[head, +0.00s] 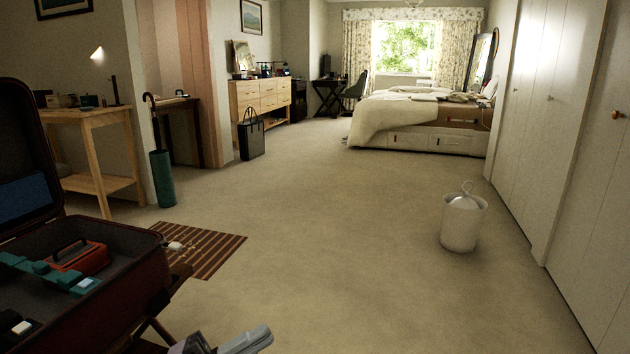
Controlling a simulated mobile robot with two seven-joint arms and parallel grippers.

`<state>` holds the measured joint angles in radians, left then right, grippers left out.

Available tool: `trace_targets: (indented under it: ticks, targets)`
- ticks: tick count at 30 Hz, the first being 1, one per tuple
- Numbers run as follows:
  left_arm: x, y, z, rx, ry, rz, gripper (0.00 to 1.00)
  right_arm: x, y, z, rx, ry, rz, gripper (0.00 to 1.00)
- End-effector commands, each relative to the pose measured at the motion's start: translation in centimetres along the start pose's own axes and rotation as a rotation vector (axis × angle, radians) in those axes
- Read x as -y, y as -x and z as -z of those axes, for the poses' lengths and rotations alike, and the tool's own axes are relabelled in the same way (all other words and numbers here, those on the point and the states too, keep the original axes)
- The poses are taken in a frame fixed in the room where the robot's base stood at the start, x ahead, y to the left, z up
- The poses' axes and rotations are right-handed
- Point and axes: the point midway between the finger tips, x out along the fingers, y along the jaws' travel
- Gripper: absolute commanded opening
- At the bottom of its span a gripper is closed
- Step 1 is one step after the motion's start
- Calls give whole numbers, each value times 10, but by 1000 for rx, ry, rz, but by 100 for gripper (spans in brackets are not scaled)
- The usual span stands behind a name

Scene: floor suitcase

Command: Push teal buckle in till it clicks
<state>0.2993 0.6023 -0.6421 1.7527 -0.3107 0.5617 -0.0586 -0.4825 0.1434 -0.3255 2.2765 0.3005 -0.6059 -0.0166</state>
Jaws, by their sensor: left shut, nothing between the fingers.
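The open dark red suitcase (128,290) stands at the left on a wooden stand. A teal strap (55,277) runs across its inside, in front of an orange-red item (78,256) with a dark handle. The teal buckle (85,285) appears at the strap's right end, with a pale patch on it. It is too small to tell whether its halves are joined. My left gripper (258,339) is at the bottom edge, right of the suitcase and apart from the buckle. It is shut and empty, and partly cut off by the frame. My right gripper is out of view.
A small white piece (175,246) shows by the suitcase's far right corner, over a striped mat (210,248). A white lidded bin (462,225) stands on the carpet at the right, near white wardrobes (560,120). The middle floor is clear.

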Motion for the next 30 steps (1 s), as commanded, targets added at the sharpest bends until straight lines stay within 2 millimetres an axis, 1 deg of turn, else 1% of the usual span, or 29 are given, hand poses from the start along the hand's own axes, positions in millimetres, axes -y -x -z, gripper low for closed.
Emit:
trace_targets:
  ticks: [1,2,5,8,11,14,16,20,21,22,30]
  targets:
    - [-6,-1,3,71,101,61,0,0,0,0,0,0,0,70]
    - [-9,-1,2,117,159,92,0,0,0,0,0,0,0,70]
    - [-21,7,-1,279,362,183,0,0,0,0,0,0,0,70]
    - [-40,21,-3,441,576,248,0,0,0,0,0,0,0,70]
    - [-63,40,-1,596,792,288,0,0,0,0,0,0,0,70]
    - [-87,60,8,731,993,307,0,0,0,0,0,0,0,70]
    - [-104,73,17,815,1124,309,0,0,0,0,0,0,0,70]
    - [-132,96,42,948,1352,296,0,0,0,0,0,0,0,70]
    - [-125,96,47,968,1369,294,0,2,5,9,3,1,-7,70]
    - [-117,94,48,974,1354,295,0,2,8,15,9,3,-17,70]
    - [-82,101,56,1061,1298,317,0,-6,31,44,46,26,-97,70]
